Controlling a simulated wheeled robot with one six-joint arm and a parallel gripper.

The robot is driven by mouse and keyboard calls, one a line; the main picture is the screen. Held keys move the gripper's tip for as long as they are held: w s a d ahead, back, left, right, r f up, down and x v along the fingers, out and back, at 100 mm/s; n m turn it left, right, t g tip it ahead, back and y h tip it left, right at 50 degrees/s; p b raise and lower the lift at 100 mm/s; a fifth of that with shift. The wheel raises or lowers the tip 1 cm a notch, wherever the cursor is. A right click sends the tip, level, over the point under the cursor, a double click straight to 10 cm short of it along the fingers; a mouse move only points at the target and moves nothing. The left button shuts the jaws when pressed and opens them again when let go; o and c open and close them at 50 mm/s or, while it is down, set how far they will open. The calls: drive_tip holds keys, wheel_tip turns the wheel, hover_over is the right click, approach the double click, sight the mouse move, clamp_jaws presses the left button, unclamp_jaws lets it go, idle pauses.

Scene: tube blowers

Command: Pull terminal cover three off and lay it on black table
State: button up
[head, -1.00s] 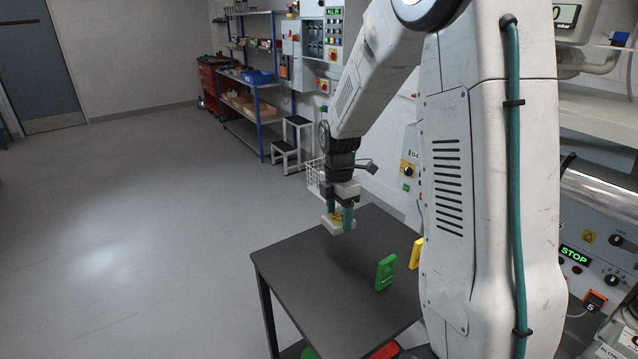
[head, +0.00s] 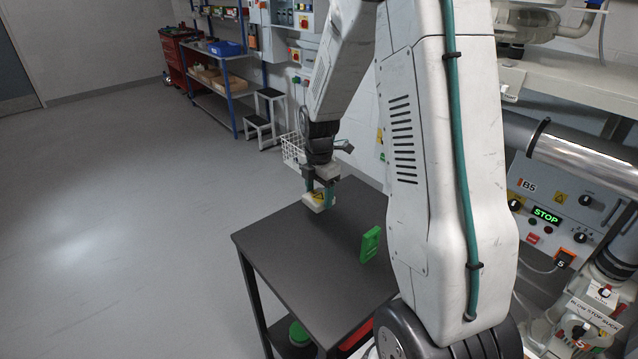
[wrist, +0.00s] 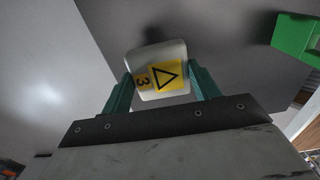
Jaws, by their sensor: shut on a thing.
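Terminal cover three (wrist: 150,58) is a pale cover with a yellow label bearing a black triangle and the number 3. My gripper (wrist: 160,82) is shut on it, with a green finger on each side. In the head view the cover (head: 319,203) hangs from my gripper (head: 318,188) over the far part of the black table (head: 290,245). The cover's underside is hidden, so I cannot tell whether it touches the tabletop.
A green block with holes (head: 370,245) stands upright on the table's right side. A white wire basket (head: 293,148) is behind the table. A machine panel reading STOP (head: 547,216) is at right. The table's middle and left are clear.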

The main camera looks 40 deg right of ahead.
drive_tip(key=shift+f, duration=2.5)
drive_tip(key=o, duration=1.3)
drive_tip(key=shift+o, duration=0.2)
wheel_tip(320, 180, up, 8)
drive_tip(key=shift+f, duration=0.1)
